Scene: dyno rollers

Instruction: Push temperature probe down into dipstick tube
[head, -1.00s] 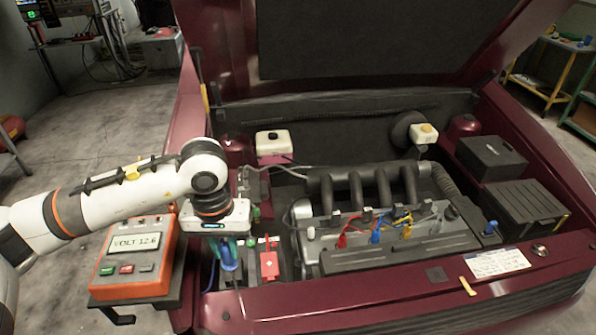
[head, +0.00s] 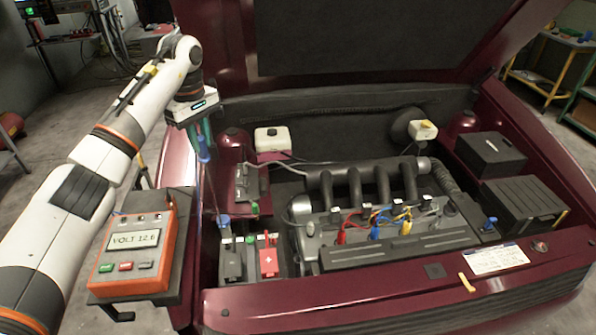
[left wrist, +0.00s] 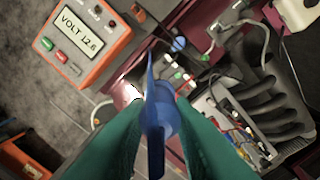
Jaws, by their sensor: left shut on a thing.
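My left gripper (head: 203,138), with green fingers, is shut on a blue-handled probe (head: 205,155), above the left side of the engine bay. A thin stem appears to run down from the handle toward a small blue piece (head: 224,221) beside the battery clamps; I cannot tell whether they touch. In the left wrist view the blue probe (left wrist: 157,115) sits between the green fingers, and a round blue piece (left wrist: 179,44) lies beyond it. I cannot tell for sure which part is the dipstick tube. Another blue piece (head: 489,227) is at the engine's right. My right gripper is not in view.
An orange voltmeter (head: 133,246) reading 12.6 sits on a stand at the left. A black clamp (head: 232,263) and a red clamp (head: 268,261) are on the battery. The engine (head: 400,255) carries colored leads. The raised hood stands behind.

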